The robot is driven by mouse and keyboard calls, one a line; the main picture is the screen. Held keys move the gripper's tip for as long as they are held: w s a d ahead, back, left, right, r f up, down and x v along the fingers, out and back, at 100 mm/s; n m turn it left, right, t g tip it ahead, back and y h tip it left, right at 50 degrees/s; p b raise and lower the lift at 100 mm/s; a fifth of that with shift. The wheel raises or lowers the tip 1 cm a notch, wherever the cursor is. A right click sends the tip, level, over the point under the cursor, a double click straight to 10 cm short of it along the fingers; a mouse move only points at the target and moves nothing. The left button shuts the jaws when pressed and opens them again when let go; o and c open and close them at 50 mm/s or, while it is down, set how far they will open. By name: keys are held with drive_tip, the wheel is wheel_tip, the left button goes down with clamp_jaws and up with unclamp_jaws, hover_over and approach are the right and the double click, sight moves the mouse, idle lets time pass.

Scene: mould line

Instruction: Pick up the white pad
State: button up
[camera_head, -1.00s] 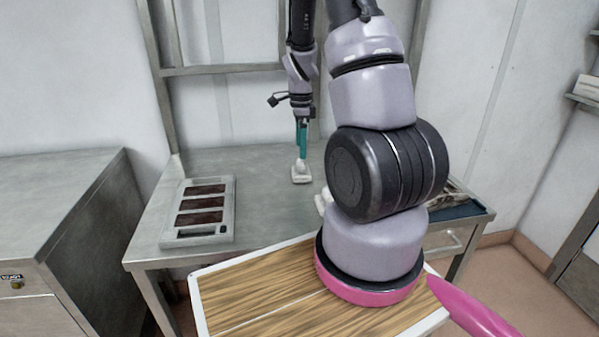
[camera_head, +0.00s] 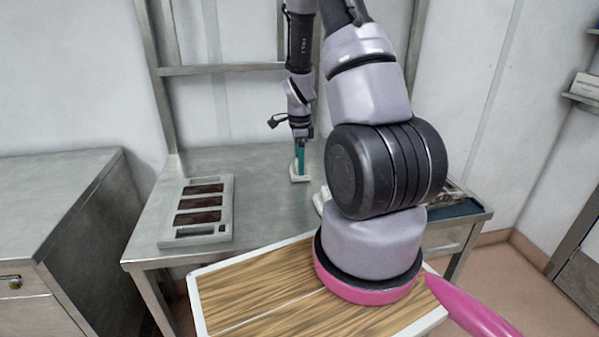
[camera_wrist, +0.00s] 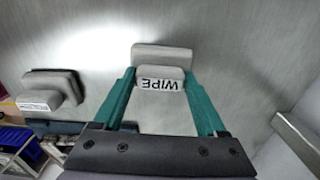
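The white pad (camera_head: 299,178) lies on the steel table, with a raised block on top. In the wrist view the pad (camera_wrist: 162,52) shows its block and a label reading WIPE. My gripper (camera_head: 300,171) is down at the pad from above. Its two teal fingers in the wrist view (camera_wrist: 160,76) stand apart, one on each side of the block. Their tips are very close to its sides; I cannot tell whether they touch it. The lower part of the pad is partly hidden by the fingers in the head view.
A grey mould tray (camera_head: 228,215) with dark bars stands left on the table (camera_head: 262,215). A second labelled pad (camera_wrist: 52,90) is left in the wrist view; a white item (camera_head: 319,201) shows beside my arm. A blue tray (camera_head: 462,211) is at the right. Bare table surrounds the pad.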

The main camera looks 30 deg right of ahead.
drive_tip(key=shift+c, duration=1.4)
wheel_tip(320, 180, up, 10)
